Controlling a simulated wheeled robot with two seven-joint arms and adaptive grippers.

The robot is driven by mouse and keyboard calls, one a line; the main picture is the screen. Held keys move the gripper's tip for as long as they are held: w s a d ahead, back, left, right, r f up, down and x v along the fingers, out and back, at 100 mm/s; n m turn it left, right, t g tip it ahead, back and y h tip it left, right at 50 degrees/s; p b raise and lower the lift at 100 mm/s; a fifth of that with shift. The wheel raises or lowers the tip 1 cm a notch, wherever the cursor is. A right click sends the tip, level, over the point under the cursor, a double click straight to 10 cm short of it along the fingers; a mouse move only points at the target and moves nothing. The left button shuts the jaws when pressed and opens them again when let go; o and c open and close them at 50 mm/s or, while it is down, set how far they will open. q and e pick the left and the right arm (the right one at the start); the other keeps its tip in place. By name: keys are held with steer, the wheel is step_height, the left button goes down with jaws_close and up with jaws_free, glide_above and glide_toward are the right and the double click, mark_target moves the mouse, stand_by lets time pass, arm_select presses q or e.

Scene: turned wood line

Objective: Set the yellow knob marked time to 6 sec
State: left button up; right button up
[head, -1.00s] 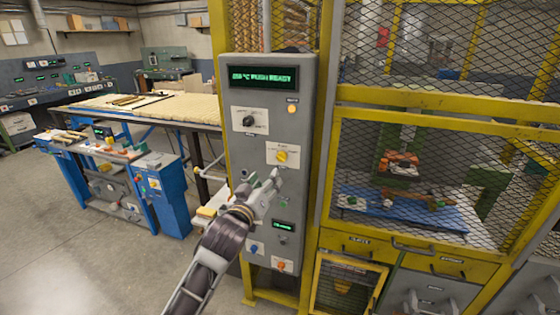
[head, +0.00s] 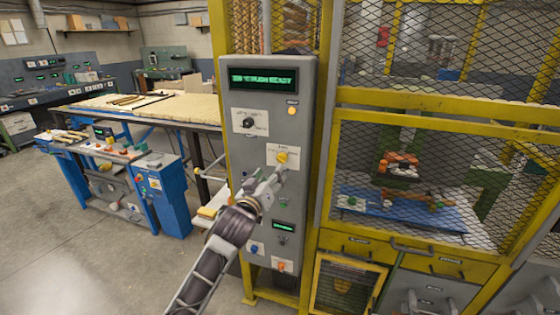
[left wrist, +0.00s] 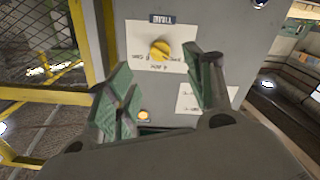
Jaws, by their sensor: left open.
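The yellow knob (head: 282,157) sits on a white label plate on the grey control panel (head: 233,190). In the left wrist view the yellow knob (left wrist: 160,50) shows on its plate under a dark name tag, too blurred to read its setting. My left gripper (head: 273,179) is open just below the knob in the head view, apart from it. In the left wrist view its two fingers (left wrist: 160,82) spread to either side, with the knob beyond and between the tips. My right gripper is not in view.
The panel also bears a black knob (head: 249,121), a green display (head: 262,79), an orange lamp (head: 291,111), a blue knob (head: 254,249) and an orange knob (head: 281,266). A yellow mesh cage (head: 430,104) stands on the right, a padded table (head: 150,110) on the left.

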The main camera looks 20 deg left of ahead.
mark_target(280, 161)
arm_select(q)
steer(key=shift+w+d+p, duration=0.2)
steer(key=shift+w+p, duration=1)
steer(key=shift+w, duration=3.85)
steer(key=shift+c, duration=0.3)
steer(key=c, duration=1)
